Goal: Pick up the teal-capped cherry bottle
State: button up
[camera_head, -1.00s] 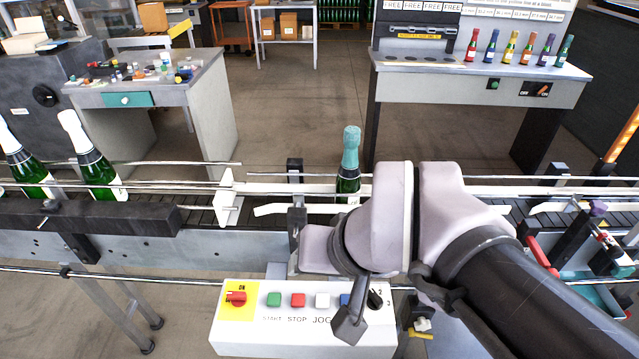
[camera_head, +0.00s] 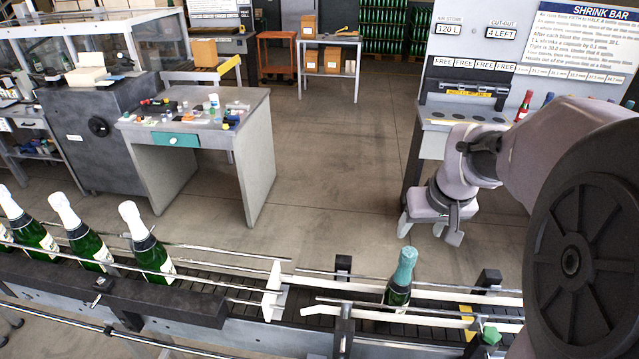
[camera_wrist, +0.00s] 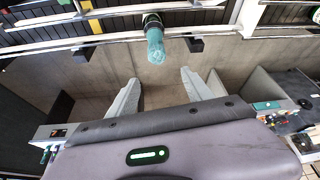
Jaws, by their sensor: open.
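A bottle with a teal foil top (camera_head: 402,272) and dark green glass stands upright on the conveyor, between the guide rails. It also shows from above at the top of the wrist view (camera_wrist: 155,45). Cherry markings cannot be read. My gripper (camera_head: 430,228) hangs beyond the conveyor, behind and slightly right of this bottle, pointing down. In the wrist view my gripper (camera_wrist: 158,93) has its fingers spread with nothing between them, and the bottle is clear of them. On the back-right bench, a small red bottle (camera_head: 522,107) shows; my arm hides most of that row.
White-topped green bottles (camera_head: 145,240) stand on the conveyor at left. Metal guide rails (camera_head: 220,252) and a post (camera_head: 344,265) flank the belt. A grey worktable (camera_head: 250,105) stands back left, the bench (camera_head: 425,122) back right. Open floor lies between them.

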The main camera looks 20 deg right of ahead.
send_over(400, 286)
jog(key=s, duration=0.1)
notch_tip(400, 286, down, 5)
jog(key=x, duration=0.3)
jog(key=b+x, duration=0.1)
jog(key=x, duration=0.3)
jog(key=b+x, duration=0.1)
jog(key=x, duration=0.3)
jog(key=shift+d, duration=0.35)
jog(key=shift+s+r, duration=0.1)
jog(key=shift+r, duration=0.05)
jog(key=shift+c, duration=0.7)
grip_shut()
